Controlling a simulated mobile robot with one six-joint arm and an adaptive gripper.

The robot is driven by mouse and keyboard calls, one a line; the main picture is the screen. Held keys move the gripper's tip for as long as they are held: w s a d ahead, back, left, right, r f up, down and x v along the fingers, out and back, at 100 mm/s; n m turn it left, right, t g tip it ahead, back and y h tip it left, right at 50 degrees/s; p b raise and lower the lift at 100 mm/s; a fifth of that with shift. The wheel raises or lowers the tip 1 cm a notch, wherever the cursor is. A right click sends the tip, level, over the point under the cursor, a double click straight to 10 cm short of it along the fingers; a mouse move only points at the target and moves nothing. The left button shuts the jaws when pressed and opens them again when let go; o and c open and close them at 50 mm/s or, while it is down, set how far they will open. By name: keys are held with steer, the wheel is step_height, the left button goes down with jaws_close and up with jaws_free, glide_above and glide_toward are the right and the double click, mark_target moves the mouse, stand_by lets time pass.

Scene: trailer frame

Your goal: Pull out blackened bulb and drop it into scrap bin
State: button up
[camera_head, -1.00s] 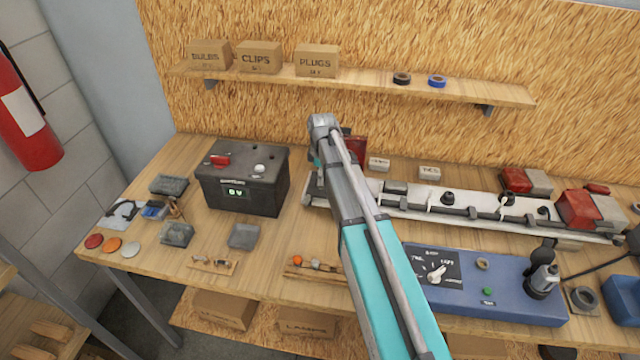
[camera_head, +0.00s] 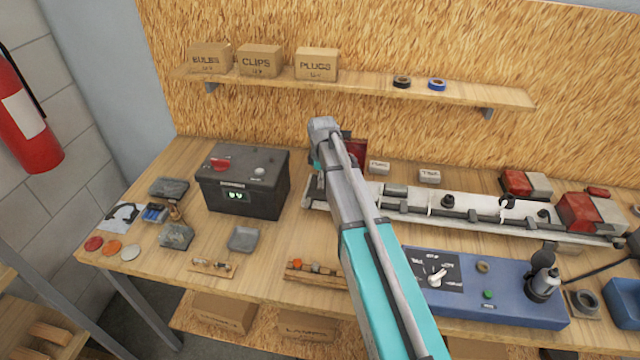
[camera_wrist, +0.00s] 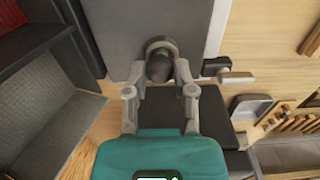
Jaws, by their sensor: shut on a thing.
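In the wrist view my gripper (camera_wrist: 159,80) has its two fingers on either side of a dark, rounded bulb (camera_wrist: 160,68). It is shut on this bulb, which sits in a round grey socket (camera_wrist: 159,44) on a flat grey panel (camera_wrist: 120,25). Whether the bulb is still seated or partly out cannot be told. In the head view my arm hides the gripper and bulb; a red lamp housing (camera_head: 358,150) shows just behind the arm. A blue open bin (camera_head: 624,302) stands at the right edge of the bench; no label shows on it, so I cannot tell whether it is the scrap bin.
A long white bar with red lamps (camera_head: 465,212) runs right of my arm. A blue tester box (camera_head: 490,290) stands in front of it.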

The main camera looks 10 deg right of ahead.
stand_by(0.3)
steer(key=shift+s+n, duration=0.1)
steer(key=shift+n, duration=1.7)
steer(key=shift+n, duration=0.8)
steer(key=shift+a+n, duration=0.1)
steer(key=shift+n, duration=0.9)
steer(key=shift+n, duration=1.8)
steer(key=shift+r, duration=0.1)
steer(key=shift+r+p, duration=2.15)
steer(key=shift+p, duration=0.1)
